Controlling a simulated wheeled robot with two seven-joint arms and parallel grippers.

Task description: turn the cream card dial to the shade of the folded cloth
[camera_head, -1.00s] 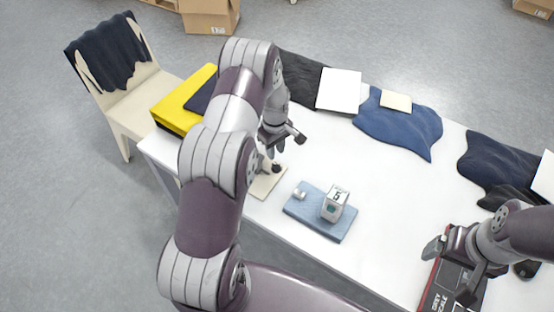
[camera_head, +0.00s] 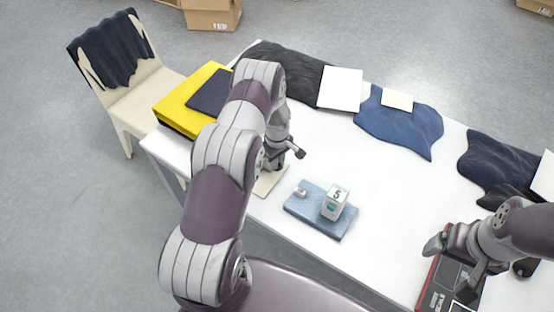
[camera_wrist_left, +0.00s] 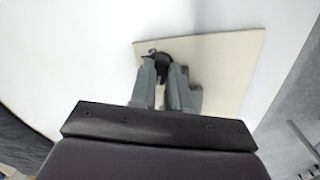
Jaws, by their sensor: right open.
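The cream card (camera_head: 270,181) lies flat near the table's front left edge and fills much of the left wrist view (camera_wrist_left: 232,62). A small black knob (camera_wrist_left: 160,60), apparently its dial, stands on the card. My left gripper (camera_head: 273,164) is down over the card, and its fingertips (camera_wrist_left: 163,76) are on either side of the knob. I cannot tell whether they press on it. The dial's marking is hidden. A navy folded cloth (camera_head: 209,94) lies on a yellow box (camera_head: 180,103), partly behind my left arm. My right gripper (camera_head: 452,268) is open above a dark, red-edged grey-scale box (camera_head: 436,290).
A blue board (camera_head: 316,222) holds a small white numbered block (camera_head: 336,203). Blue cloth (camera_head: 400,122), dark cloths (camera_head: 497,165) and pale sheets (camera_head: 341,88) lie along the back. The white table (camera_head: 385,200) is clear in the middle. A draped chair (camera_head: 140,95) stands left.

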